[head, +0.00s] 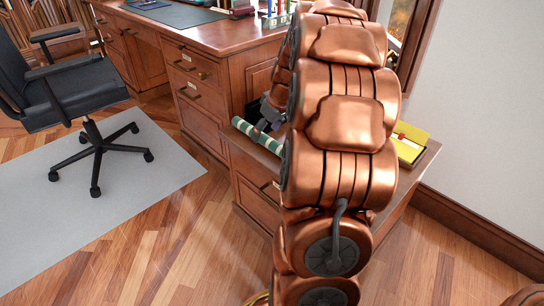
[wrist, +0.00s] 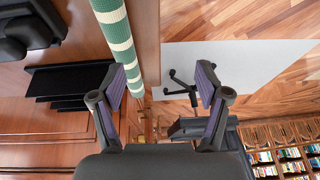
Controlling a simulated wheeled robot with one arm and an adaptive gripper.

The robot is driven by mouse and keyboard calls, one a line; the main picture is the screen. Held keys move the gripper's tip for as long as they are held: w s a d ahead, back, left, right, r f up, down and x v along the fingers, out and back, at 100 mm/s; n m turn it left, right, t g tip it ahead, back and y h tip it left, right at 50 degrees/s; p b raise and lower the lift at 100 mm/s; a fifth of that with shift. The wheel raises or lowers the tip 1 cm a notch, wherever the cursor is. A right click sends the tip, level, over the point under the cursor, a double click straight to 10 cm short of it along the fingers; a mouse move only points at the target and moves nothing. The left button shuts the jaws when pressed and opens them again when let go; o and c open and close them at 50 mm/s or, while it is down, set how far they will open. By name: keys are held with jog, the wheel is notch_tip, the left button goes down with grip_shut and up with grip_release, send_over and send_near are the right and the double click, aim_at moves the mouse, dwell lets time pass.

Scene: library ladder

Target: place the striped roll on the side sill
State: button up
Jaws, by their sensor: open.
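The green-and-cream striped roll (head: 258,135) lies along the left edge of a low wooden cabinet top (head: 424,160) beside the desk. I cannot tell for certain whether this top is the side sill. In the wrist view the roll (wrist: 117,45) runs down from the top, its near end just inside the left finger. My gripper (wrist: 163,86) is open, with a wide gap between its fingers and nothing clamped. Whether the left finger touches the roll is unclear. In the head view my arm hides most of the gripper and part of the cabinet top.
A yellow box (head: 409,143) sits on the right part of the cabinet top. The taller wooden desk (head: 215,35) stands behind, with small items on it. A black office chair (head: 75,95) stands on a grey mat (head: 150,165) to the left. The front floor is clear.

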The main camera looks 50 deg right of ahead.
jog(key=b, duration=0.1)
send_over(273, 140)
jog(key=s, duration=0.3)
jog(key=shift+w+d+f+t+h, duration=0.1)
jog(key=shift+d+f+t+h, duration=0.05)
jog(key=shift+f, duration=0.4)
jog(key=shift+d+f+t+h, duration=0.15)
jog(key=shift+f, duration=0.4)
jog(key=shift+w+d+f, duration=0.1)
jog(key=shift+f, duration=0.2)
jog(key=b+x, duration=0.2)
jog(key=x, duration=0.3)
jog(key=shift+w+a+f+b, duration=0.2)
jog(key=shift+a+b, duration=0.15)
jog(key=shift+b, duration=0.05)
jog(key=shift+w+f, duration=0.35)
jog(key=shift+f, duration=0.2)
grip_shut()
